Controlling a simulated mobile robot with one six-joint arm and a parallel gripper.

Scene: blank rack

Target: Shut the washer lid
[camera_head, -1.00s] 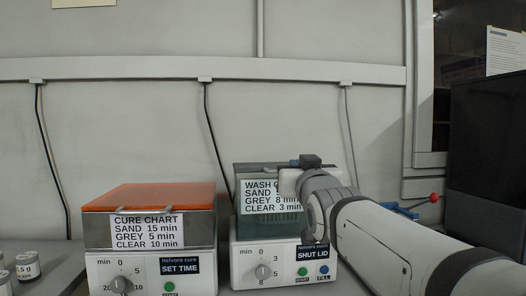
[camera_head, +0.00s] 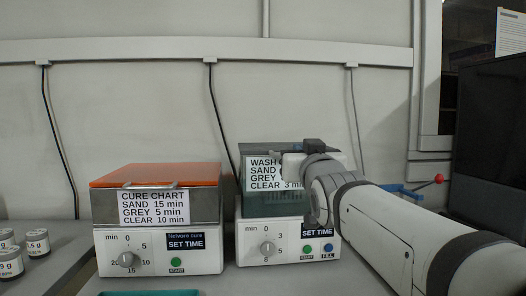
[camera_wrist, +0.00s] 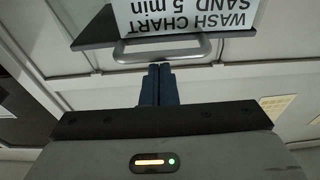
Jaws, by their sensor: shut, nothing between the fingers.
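The washer (camera_head: 272,241) is the white-based machine on the right, with a dark green tank and a wash chart on its front. Its grey lid (camera_head: 262,148) looks down flat on top, partly hidden by my arm. The washer's panel label reads SET TIME. My gripper is at the lid's front right; its fingertips are hidden in the head view. In the wrist view, my gripper (camera_wrist: 160,68) has its blue fingers together and empty, right beside a metal bar handle (camera_wrist: 163,49). I cannot tell whether they touch it. The wash chart (camera_wrist: 185,15) shows upside down there.
The cure machine (camera_head: 158,247) with an orange lid (camera_head: 156,175) stands left of the washer, with a gap between. Several small jars (camera_head: 36,242) stand at the far left. A teal edge (camera_head: 150,293) shows at the bottom. A dark cabinet (camera_head: 490,135) stands at right.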

